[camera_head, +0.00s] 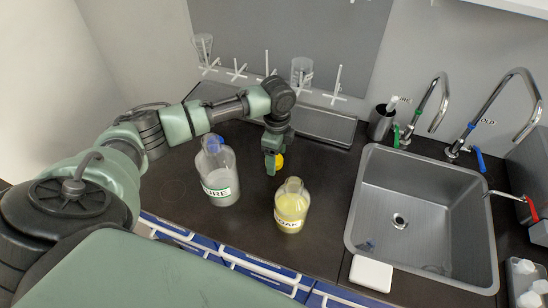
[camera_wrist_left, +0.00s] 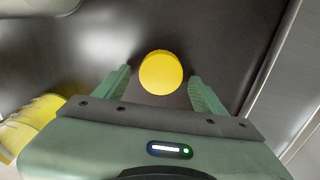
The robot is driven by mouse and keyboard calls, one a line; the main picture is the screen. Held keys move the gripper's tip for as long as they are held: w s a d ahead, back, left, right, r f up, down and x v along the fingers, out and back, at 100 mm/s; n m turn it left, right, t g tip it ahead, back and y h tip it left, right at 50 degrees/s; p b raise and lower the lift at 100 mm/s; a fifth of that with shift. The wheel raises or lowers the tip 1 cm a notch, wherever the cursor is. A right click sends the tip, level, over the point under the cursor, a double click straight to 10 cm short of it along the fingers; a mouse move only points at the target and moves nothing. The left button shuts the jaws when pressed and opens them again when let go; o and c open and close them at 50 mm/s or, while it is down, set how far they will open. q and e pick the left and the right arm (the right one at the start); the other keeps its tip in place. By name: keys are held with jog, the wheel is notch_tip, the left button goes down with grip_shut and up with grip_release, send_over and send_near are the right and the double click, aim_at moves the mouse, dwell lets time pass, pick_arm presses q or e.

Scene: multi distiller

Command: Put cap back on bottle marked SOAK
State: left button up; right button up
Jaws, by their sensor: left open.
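The bottle marked SOAK (camera_head: 291,208) stands upright on the dark counter with yellow liquid inside and its neck uncapped. A yellow part of it shows at the left edge of the left wrist view (camera_wrist_left: 32,122). A round yellow cap (camera_head: 280,161) is behind the bottle, beside the fingers of my left gripper (camera_head: 271,166), which points down. In the left wrist view the cap (camera_wrist_left: 161,73) appears between the tips of my open left gripper (camera_wrist_left: 161,82), with a gap on each side. The cap's exact height over the counter is hard to tell. My right gripper is not in view.
A second bottle (camera_head: 219,178) with a blue cap and a partly readable label stands left of the SOAK bottle. A metal sink (camera_head: 420,190) with taps is at right, a white block (camera_head: 371,273) at its front corner.

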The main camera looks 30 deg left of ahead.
aim_at(277, 160)
pick_arm(q)
jog(key=shift+f, duration=0.25)
jog(key=shift+c, duration=0.3)
jog(key=c, duration=1.3)
jog(key=shift+r, duration=0.1)
jog(key=shift+r, duration=0.55)
notch_tip(277, 160, up, 19)
jog(key=b, duration=0.2)
jog(key=shift+f+b, duration=0.1)
jog(key=shift+b, duration=0.2)
